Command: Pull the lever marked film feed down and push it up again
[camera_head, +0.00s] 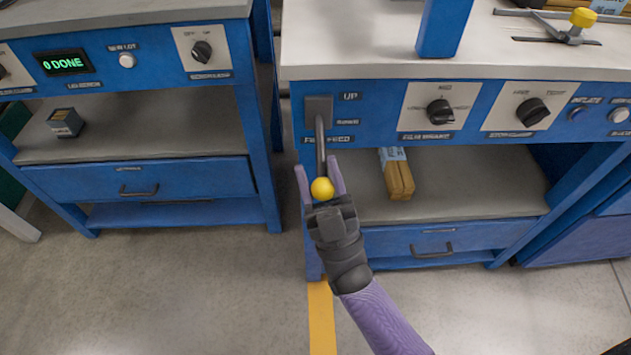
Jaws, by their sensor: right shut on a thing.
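The film feed lever is a dark rod (320,150) with a round yellow knob (322,189). It comes out of a grey plate (319,109) on the left end of the blue front panel, and in the picture it points downward. A label reading "UP" is beside the plate, and the film feed label (341,139) is partly covered by the rod. My right gripper (318,168) reaches up from below. Its two purple fingers stand on either side of the knob, shut on the lever at its knob end. My left gripper is not in view.
Two dark knobs (440,112) (532,112) sit on white plates right of the lever. A wooden bundle (398,179) lies on the shelf below. A second blue bench (137,178) with a "0 DONE" display (64,63) stands left. Open floor lies in front.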

